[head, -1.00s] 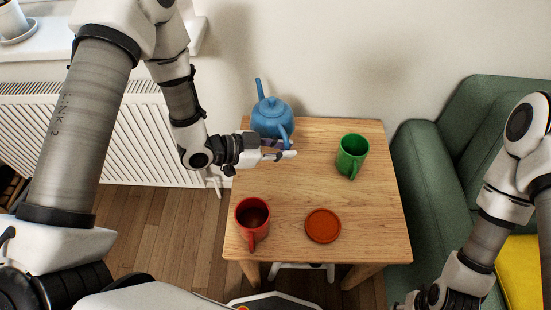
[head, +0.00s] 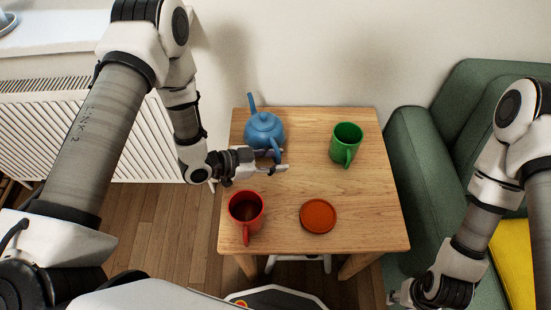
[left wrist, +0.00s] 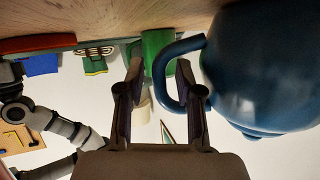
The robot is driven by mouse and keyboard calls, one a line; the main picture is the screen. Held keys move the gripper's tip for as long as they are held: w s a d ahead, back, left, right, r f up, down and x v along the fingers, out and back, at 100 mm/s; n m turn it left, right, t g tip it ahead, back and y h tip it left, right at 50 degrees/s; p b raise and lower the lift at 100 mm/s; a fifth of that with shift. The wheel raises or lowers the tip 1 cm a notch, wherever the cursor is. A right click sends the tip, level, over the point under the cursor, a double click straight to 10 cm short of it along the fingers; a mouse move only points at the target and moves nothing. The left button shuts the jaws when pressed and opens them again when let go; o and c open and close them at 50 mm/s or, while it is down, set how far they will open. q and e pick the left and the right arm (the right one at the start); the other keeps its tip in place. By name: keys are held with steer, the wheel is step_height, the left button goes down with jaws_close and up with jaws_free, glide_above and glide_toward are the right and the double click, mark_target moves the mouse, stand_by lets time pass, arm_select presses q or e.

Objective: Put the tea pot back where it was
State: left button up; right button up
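The blue tea pot (head: 262,130) stands upright at the back left of the wooden table, its spout toward the wall and its handle toward the front. My left gripper (head: 283,161) is at the handle. In the left wrist view the two fingers of my left gripper (left wrist: 160,80) are apart, and part of the curved handle (left wrist: 163,72) shows in the gap, passing behind the right finger. The pot body (left wrist: 262,70) fills the right side there. Whether a finger touches the handle cannot be told. My right gripper (head: 398,297) is low at the right, away from the table; its fingers are unclear.
A green mug (head: 346,143) stands at the back right of the table (head: 375,200). A red mug (head: 246,212) stands at the front left, close to my left gripper. An orange-red round coaster (head: 318,216) lies front centre. A green armchair (head: 415,150) is to the right.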

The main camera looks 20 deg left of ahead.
arm_select(q)
steer(key=shift+r, duration=0.1)
steer(key=shift+r, duration=0.2)
steer(key=p+v, duration=0.2)
steer(key=v, duration=1)
steer(key=shift+f, duration=0.2)
